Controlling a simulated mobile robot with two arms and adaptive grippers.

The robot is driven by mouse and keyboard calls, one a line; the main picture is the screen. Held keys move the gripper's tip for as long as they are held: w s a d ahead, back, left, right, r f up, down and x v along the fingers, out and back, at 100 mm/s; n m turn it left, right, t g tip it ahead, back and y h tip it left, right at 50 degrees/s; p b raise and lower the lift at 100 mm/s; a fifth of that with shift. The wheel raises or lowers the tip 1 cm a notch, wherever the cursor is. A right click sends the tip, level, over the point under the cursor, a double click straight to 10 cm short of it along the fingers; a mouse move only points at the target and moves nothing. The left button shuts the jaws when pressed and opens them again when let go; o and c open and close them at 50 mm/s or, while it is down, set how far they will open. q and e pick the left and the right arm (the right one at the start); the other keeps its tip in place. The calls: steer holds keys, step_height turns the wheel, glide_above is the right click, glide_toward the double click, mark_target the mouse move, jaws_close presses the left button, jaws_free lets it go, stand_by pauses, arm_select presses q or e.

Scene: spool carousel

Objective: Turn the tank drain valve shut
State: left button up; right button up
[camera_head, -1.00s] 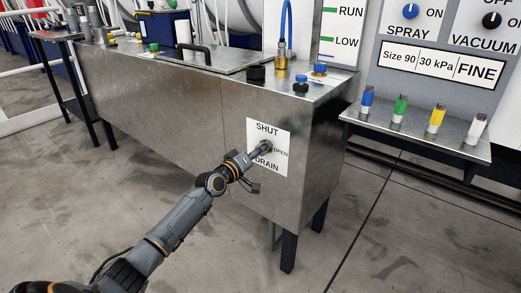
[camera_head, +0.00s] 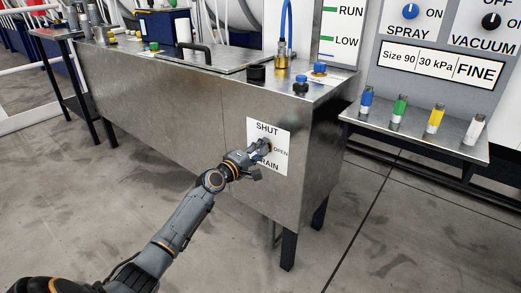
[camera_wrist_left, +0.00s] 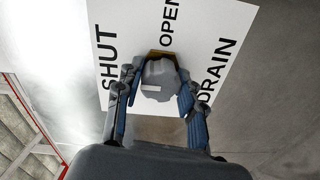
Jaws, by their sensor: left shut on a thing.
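The drain valve is a grey rounded knob (camera_wrist_left: 160,78) with a short white mark and a brass-coloured part behind it. The white mark runs crosswise, between the SHUT and DRAIN sides. My right gripper is out of view.
The metal tank (camera_head: 180,117) stands on dark legs, with a black-handled lid and several caps and fittings on top. To the right, a shelf (camera_head: 385,123) carries several coloured bottles below a control panel (camera_head: 440,68). The floor before the tank is clear.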

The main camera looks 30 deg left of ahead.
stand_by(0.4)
arm_select(q)
steer(key=o, duration=1.2)
steer(key=s, duration=0.8)
steer(key=s+a, duration=0.1)
steer(key=s, duration=0.3)
steer(key=shift+r, duration=0.15)
